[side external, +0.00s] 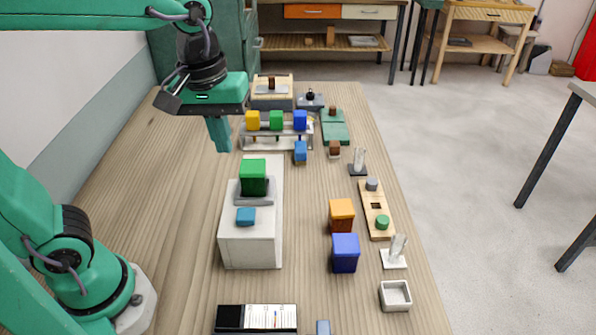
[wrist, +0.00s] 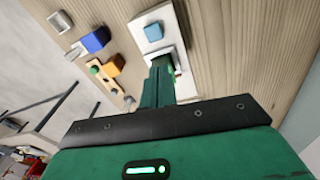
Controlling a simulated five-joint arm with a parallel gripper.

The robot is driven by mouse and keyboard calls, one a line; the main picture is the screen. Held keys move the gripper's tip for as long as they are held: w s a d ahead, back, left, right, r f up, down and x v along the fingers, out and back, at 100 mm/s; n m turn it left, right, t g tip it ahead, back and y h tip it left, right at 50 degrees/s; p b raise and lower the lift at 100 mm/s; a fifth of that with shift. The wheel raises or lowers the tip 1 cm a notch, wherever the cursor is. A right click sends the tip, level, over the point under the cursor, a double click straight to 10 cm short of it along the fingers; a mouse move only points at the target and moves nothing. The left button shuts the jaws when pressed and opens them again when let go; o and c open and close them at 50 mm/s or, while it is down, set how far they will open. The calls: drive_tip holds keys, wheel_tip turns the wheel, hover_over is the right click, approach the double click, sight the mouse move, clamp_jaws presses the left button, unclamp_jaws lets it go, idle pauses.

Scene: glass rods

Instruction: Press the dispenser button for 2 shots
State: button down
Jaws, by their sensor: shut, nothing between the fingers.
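A white box-shaped dispenser (side external: 250,245) stands on the wooden table. A flat blue button (side external: 246,217) sits on its near top part. A green block (side external: 253,177) sits on a grey base on the dispenser's farther top part. The blue button also shows in the wrist view (wrist: 153,32). My gripper (side external: 221,150) is shut and empty, pointing down in the air to the far left of the dispenser. In the wrist view its fingers (wrist: 162,65) hide part of the dispenser and most of the green block. It is apart from the button.
Orange (side external: 341,214) and dark blue (side external: 345,252) blocks stand right of the dispenser. Beyond them lie a wooden strip (side external: 378,213) with a green knob and a small white dish (side external: 395,295). A rack (side external: 275,135) with coloured blocks stands behind. The table left of the dispenser is clear.

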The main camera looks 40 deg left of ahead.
sight(245, 213)
drive_tip(key=shift+w+d+n+g, duration=0.3)
drive_tip(key=shift+d+n, duration=0.15)
drive_tip(key=shift+d, duration=0.1)
drive_tip(key=shift+w+d+n+g, duration=0.2)
drive_tip(key=shift+w+d+n, duration=0.05)
drive_tip(key=shift+d+n, duration=0.25)
drive_tip(key=shift+f, duration=0.15)
wheel_tip(245, 213, down, 14)
drive_tip(key=shift+r, duration=0.15)
idle(0.5)
drive_tip(key=shift+s+f, duration=0.1)
drive_tip(key=shift+f, duration=1.2)
drive_tip(key=shift+r, duration=0.15)
wheel_tip(245, 213, up, 14)
drive_tip(key=shift+w+r, duration=0.25)
idle(2.6)
